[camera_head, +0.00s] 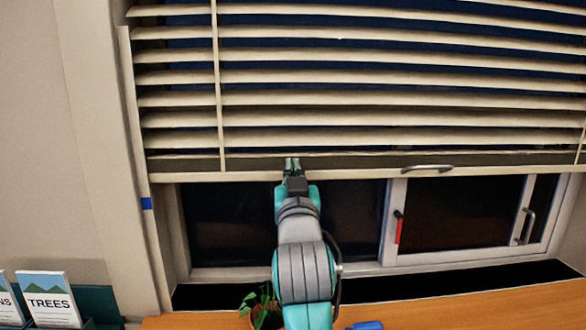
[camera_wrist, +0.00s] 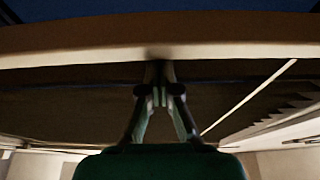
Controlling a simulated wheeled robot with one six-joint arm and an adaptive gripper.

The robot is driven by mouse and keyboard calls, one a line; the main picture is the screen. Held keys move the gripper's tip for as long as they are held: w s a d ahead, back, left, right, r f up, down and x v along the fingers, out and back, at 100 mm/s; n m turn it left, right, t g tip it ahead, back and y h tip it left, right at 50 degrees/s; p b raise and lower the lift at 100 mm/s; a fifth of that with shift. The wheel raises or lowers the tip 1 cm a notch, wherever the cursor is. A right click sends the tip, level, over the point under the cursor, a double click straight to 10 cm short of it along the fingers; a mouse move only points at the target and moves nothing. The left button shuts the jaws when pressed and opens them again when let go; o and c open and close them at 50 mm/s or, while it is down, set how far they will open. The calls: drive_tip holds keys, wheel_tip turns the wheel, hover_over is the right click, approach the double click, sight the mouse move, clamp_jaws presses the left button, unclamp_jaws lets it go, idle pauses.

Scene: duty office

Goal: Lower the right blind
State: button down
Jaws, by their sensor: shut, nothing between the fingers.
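A beige slatted blind (camera_head: 380,75) hangs over the upper part of the window, its slats tilted and apart. Its bottom rail (camera_head: 240,176) runs level across the view, with a metal handle (camera_head: 427,168) on it right of my gripper. Only this blind shows, and its right end is cut off. My gripper (camera_head: 292,164) points up at the bottom rail, left of the handle. It is shut and empty; whether it touches the rail I cannot tell. In the wrist view, the shut fingertips (camera_wrist: 159,84) are close together below a pale beam (camera_wrist: 160,38).
The window frame (camera_head: 395,225) below the blind has a red-handled latch (camera_head: 399,228) and a grey handle (camera_head: 525,226). A wooden surface (camera_head: 470,305) with a potted plant (camera_head: 265,310) lies below. Leaflets (camera_head: 48,300) stand at lower left.

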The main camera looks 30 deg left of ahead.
wheel_tip(320, 180, down, 9)
drive_tip(key=shift+f, duration=0.2)
drive_tip(key=shift+r, duration=0.1)
idle(0.4)
